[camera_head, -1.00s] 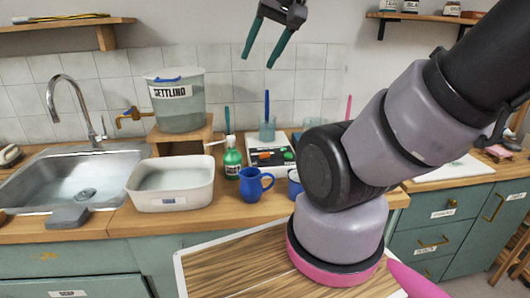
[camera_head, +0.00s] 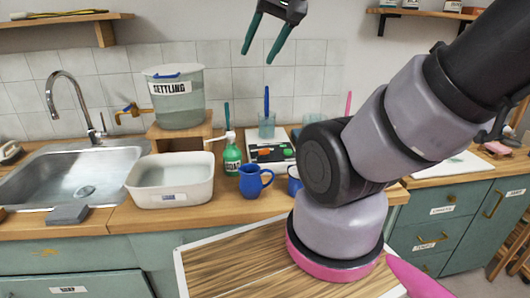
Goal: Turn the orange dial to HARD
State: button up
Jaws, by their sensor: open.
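A small orange piece (camera_head: 264,152), which looks like the orange dial, sits on a white panel (camera_head: 257,142) on the counter behind the blue mug. Its pointer and any HARD marking are too small to read. A green round piece (camera_head: 289,152) is beside it on the right. My gripper (camera_head: 258,55) is at the top of the head view, open and empty, its two green fingers pointing down. It appears in the air well above the panel, apart from everything.
A green pump bottle (camera_head: 232,158), a blue mug (camera_head: 251,182) and a white basin (camera_head: 172,188) stand left of and before the panel. A SETTLING tank (camera_head: 178,108) is on a wooden stand. Glasses holding coloured sticks, including one (camera_head: 267,127), stand behind the panel. My arm covers the counter to the right.

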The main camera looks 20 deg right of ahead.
jog(key=w+f+n, duration=0.1)
jog(key=w, duration=0.1)
jog(key=w+d+f+n+g+h, duration=0.1)
jog(key=w+n, duration=0.1)
jog(key=w+d+f+n+g, duration=0.1)
jog(key=w+n, duration=0.1)
jog(key=w, duration=0.1)
jog(key=shift+w+d+f, duration=0.1)
jog(key=shift+d+f, duration=0.15)
jog(key=shift+c, duration=0.3)
jog(key=n+g+h, duration=0.1)
jog(key=n+g, duration=0.4)
jog(key=n, duration=1.1)
send_over(264, 153)
notch_tip(264, 153, down, 21)
jog(key=f, duration=1.1)
jog(key=shift+w+d, duration=0.25)
jog(key=shift+d, duration=0.15)
jog(key=shift+r, duration=0.1)
grip_shut()
